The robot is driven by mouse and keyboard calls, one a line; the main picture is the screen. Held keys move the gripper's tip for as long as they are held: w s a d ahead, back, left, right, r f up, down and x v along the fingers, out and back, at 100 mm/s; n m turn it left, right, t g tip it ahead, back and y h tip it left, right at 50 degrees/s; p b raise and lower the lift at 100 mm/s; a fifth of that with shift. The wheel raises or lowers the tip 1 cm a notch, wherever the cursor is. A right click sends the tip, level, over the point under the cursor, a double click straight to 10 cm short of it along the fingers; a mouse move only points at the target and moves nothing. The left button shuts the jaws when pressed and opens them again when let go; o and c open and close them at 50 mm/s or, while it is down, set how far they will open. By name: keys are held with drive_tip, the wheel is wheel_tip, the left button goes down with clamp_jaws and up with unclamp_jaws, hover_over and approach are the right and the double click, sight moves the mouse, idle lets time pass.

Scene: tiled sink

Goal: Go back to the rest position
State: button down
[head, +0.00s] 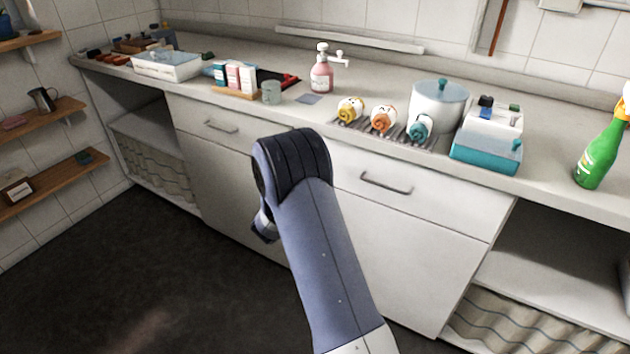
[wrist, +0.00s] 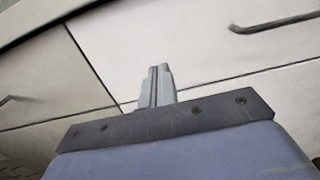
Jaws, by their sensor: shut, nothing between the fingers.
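My gripper (wrist: 159,85) shows in the wrist view with its two fingers pressed together and nothing between them. It points toward the white cabinet front (wrist: 190,45), below the counter edge. In the head view my arm reaches up from the bottom middle and bends downward in front of the cabinet. The fingertips are hidden behind the arm in the head view.
The counter (head: 310,115) carries a pink pump bottle (head: 321,78), rolled cloths on a rack (head: 385,130), a white pot (head: 438,105), a teal-and-white box (head: 487,140) and a green spray bottle (head: 598,155). Drawer handles (head: 386,184) stick out near my arm. Dark floor (head: 150,270) is clear at left.

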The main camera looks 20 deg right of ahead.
drive_tip(key=v, duration=0.7)
drive_tip(key=shift+a, duration=0.2)
drive_tip(key=shift+f, duration=0.2)
drive_tip(key=x, duration=1.3)
drive_tip(key=shift+w+d+p, duration=0.25)
drive_tip(key=shift+d+p, duration=0.05)
